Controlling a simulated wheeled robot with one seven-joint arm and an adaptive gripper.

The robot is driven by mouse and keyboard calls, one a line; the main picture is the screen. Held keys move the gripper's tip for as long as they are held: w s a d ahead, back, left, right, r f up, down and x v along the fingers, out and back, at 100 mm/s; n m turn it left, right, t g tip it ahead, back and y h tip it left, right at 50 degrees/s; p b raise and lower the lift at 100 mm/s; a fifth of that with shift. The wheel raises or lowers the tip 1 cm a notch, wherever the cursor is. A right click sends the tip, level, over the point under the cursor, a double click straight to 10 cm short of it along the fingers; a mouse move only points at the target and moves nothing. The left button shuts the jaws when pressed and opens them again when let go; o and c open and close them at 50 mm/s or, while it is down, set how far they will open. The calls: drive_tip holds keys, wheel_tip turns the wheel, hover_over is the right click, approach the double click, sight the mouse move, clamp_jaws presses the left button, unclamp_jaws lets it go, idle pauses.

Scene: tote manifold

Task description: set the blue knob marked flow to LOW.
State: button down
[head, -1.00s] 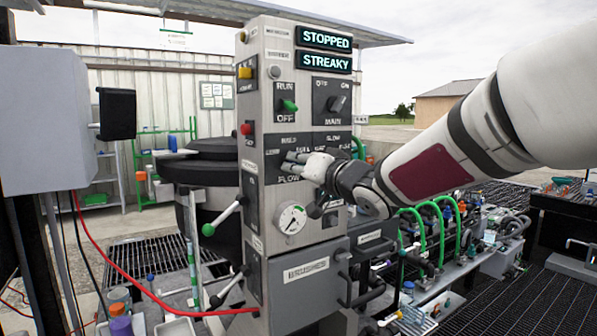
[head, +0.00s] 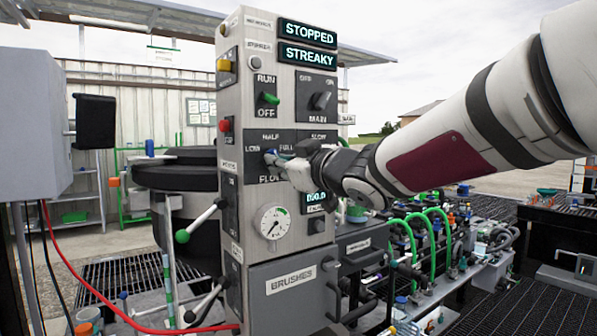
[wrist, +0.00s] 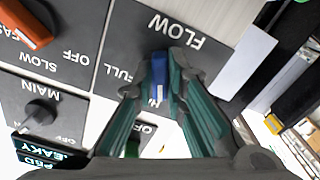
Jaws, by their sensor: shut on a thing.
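The blue flow knob (wrist: 158,78) sits on the dark FLOW plate (wrist: 190,62) on the panel. My gripper (wrist: 158,85) is shut on it, with one finger on each side in the wrist view. The knob's white mark points down in that inverted view, toward the HALF side. FULL is readable left of the knob there; LOW is hidden behind the fingers. In the head view, my gripper (head: 283,161) reaches the plate from the right, and a bit of blue knob (head: 270,155) shows at its tips. LOW reads left of the knob, HALF above.
Above the plate are the green RUN/OFF switch (head: 270,98) and the black MAIN switch (head: 321,100). A gauge (head: 275,222) is below. A lever with a green ball (head: 182,236) sticks out left. The displays (head: 308,55) read STOPPED and STREAKY.

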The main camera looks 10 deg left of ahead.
drive_tip(key=shift+w+d+n+b, duration=0.1)
drive_tip(key=shift+n+b, duration=1.65)
drive_tip(key=shift+n, duration=1.85)
drive_tip(key=shift+r, duration=0.1)
drive_tip(key=c, duration=1.6)
unclamp_jaws()
